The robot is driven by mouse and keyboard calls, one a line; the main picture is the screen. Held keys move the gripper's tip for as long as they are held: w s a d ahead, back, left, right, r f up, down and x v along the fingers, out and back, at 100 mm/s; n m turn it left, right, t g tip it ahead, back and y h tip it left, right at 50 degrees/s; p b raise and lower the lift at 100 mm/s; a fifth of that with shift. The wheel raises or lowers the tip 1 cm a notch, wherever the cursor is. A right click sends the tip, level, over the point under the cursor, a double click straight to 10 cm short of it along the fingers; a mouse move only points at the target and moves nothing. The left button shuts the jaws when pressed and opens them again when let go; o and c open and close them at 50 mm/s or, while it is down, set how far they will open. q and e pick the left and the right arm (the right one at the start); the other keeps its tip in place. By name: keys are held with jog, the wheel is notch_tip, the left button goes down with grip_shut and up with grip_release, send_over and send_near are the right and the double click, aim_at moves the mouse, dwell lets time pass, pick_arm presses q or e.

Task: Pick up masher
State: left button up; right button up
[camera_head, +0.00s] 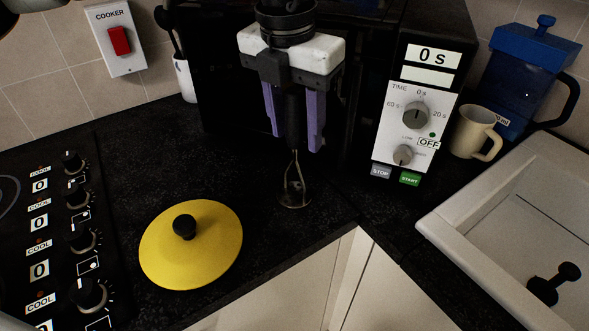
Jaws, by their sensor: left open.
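The masher (293,125) has a black handle and a metal wire head. It looks upright, with its head low over or on the dark worktop, left of the microwave; I cannot tell whether the head touches. My left gripper (295,141) comes down from above with its two purple fingers apart. The upper part of the masher's handle shows between the fingers, with gaps visible on both sides. The top of the handle is hidden by the gripper body. My right gripper is not in view.
A yellow lid (212,252) with a black knob lies on the worktop (160,180) at front left. The cooker hob (105,250) is at left. The microwave (418,120) stands behind and right. A beige mug (472,133), blue jug (525,85) and white sink (470,225) are at right.

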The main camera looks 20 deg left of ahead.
aim_at(298, 86)
pick_arm(q)
grip_shut()
notch_tip(298, 86, up, 10)
jog(key=shift+r, duration=0.1)
jog(key=c, duration=0.6)
grip_release()
jog(key=c, duration=0.5)
